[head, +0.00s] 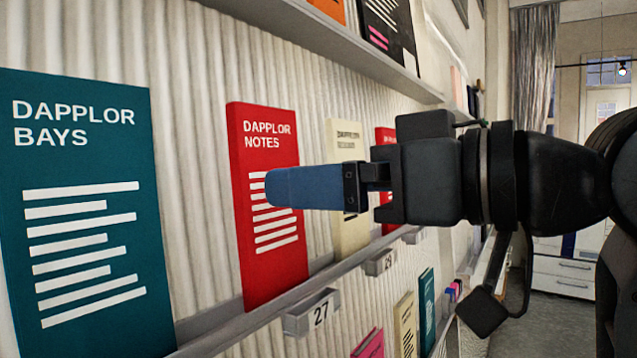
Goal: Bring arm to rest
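My gripper (285,188) reaches in from the right at the middle of the head view and points left. Its blue finger is seen from the side, and the two fingers overlap, so the gap between them cannot be judged. No held object shows at the fingertips. The finger covers part of the red "Dapplor Notes" booklet (270,265), and I cannot tell how far it is from it. My arm (560,180) stretches across the right half of the view.
A teal "Dapplor Bays" booklet (85,220) and a cream booklet (348,235) stand on a wall rail with number tags, one reading 27 (313,313). More booklets stand on ledges above and below. Open floor (550,320) and white drawers (562,275) lie at right.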

